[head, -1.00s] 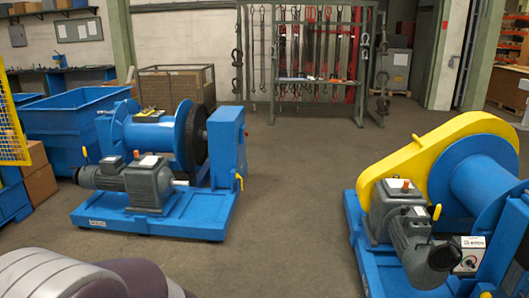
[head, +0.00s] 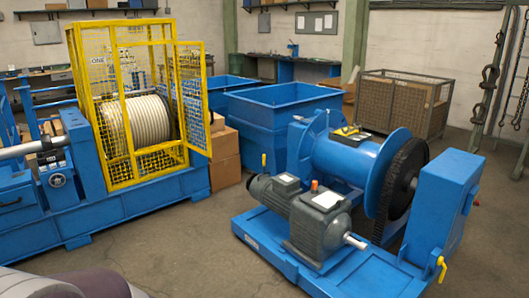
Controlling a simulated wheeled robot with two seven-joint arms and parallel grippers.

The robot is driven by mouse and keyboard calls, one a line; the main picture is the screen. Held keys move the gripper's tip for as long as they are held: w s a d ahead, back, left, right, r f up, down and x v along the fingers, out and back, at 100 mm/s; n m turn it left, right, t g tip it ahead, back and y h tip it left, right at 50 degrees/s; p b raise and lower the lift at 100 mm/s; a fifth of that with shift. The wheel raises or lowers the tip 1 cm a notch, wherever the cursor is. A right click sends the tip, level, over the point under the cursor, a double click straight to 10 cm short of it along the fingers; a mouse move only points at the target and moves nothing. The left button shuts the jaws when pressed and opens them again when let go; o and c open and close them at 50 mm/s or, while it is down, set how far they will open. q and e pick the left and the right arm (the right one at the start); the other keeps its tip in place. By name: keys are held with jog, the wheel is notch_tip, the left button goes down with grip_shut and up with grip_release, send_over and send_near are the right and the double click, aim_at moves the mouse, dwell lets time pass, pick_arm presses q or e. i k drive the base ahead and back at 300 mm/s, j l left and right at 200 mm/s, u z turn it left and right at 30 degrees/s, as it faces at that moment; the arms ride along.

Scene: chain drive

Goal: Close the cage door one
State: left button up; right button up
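The yellow mesh cage (head: 100,32) marked ONE stands at the left of the head view, on a blue machine base. Its door (head: 193,95), a yellow-framed mesh panel, stands open, sticking out at the cage's right side. A drum (head: 133,122) wound with pale rope or cable sits inside the cage. Neither of my grippers is in view. Only a grey and purple part of my own body shows at the bottom left.
Cardboard boxes (head: 225,155) stand close behind and beside the door. Blue bins (head: 275,110) are behind them. A blue winch unit (head: 335,215) with a grey motor fills the right middle. Some floor (head: 180,245) is clear between the cage base and the winch.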

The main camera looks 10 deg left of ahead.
aim_at(206, 111)
jog(key=i+j+u, duration=0.3)
jog(key=i, duration=0.6)
jog(key=i+u, duration=0.3)
jog(key=i, duration=0.6)
jog(key=i+l+u, duration=0.25)
jog(key=i, duration=0.65)
jog(key=i+j+u, duration=0.15)
jog(key=i, duration=1.4)
jog(key=i+l+z, duration=0.15)
jog(key=z, duration=0.3)
jog(key=i+z, duration=0.5)
jog(key=i+j+z, duration=0.1)
jog(key=z, duration=0.35)
jog(key=i+j+z, duration=0.2)
jog(key=i+z, duration=0.25)
jog(key=k, duration=0.1)
